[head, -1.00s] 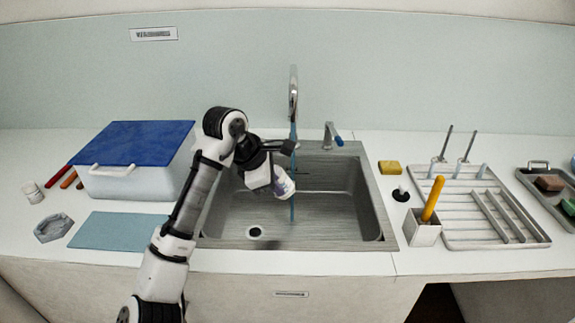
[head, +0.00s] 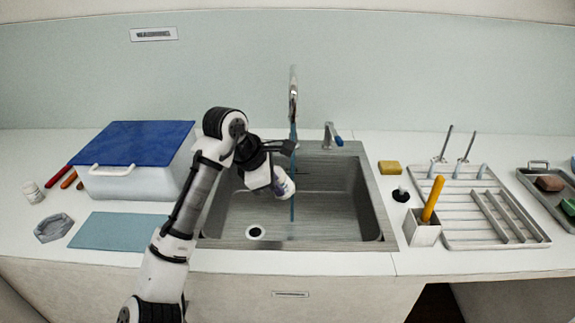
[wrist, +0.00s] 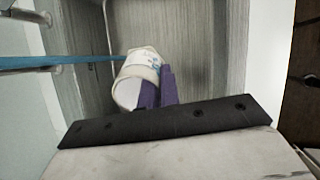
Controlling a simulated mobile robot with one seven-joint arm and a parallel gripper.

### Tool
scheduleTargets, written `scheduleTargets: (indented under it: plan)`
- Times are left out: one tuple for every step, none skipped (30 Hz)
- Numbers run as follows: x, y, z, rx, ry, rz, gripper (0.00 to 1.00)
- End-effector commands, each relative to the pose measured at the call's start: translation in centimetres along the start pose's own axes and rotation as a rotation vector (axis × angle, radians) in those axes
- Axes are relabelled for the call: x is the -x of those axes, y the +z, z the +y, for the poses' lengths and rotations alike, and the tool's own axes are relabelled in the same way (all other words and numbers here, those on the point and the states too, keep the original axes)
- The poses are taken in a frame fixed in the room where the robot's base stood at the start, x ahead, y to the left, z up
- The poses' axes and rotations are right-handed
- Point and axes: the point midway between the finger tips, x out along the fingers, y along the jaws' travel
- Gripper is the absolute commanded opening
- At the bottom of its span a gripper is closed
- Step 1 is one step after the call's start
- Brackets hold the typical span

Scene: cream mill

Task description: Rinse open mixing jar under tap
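The mixing jar is a small white jar with blue marks on its side; it shows tilted in the wrist view (wrist: 138,72) and, partly hidden, in the head view (head: 286,183). My gripper (head: 277,187) is shut on it, with purple fingers (wrist: 157,86) against its side. The jar is held above the sink basin (head: 335,205). The tap (head: 293,95) is running; its blue stream (head: 292,208) falls right beside or onto the jar. In the wrist view the stream (wrist: 85,62) reaches the jar's edge. I cannot tell whether water enters it.
The tap lever (head: 333,136) stands behind the basin. A blue-lidded box (head: 135,160) and a blue mat (head: 118,231) lie left. A yellow sponge (head: 389,168), a holder with a yellow handle (head: 422,230) and a drying rack (head: 490,235) are right. The basin's right half is clear.

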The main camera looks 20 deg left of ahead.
Motion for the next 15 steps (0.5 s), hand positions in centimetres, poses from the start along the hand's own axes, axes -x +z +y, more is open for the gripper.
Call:
scheduleTargets:
  plan:
    - [0.6,0.1,-0.1,0.000,0.001,-0.001,0.00]
    - [0.8,0.1,-0.2,0.001,0.001,-0.001,0.00]
    - [1.2,0.2,-0.5,0.001,0.001,-0.002,0.00]
    - [1.5,0.2,-0.6,0.001,0.001,-0.003,0.00]
    - [1.7,0.2,-0.8,0.001,0.000,-0.002,0.00]
    - [2.1,0.2,-1.0,0.001,0.000,-0.002,0.00]
    - [2.3,0.2,-1.2,0.001,0.000,-0.002,0.00]
    - [2.6,0.3,-1.4,0.001,0.000,-0.003,0.00]
    - [2.9,0.3,-1.6,0.001,0.001,-0.003,0.00]
    - [3.2,0.3,-1.7,0.001,0.000,-0.002,0.00]
    - [3.4,0.3,-1.9,0.001,0.000,-0.002,0.00]
    - [3.8,0.3,-2.1,0.001,0.000,-0.002,0.00]
    - [4.0,0.3,-2.3,0.002,0.001,-0.002,0.00]
    - [4.3,0.3,-2.5,0.002,0.001,-0.002,0.00]
    - [4.6,0.3,-2.7,0.002,0.001,-0.001,0.00]
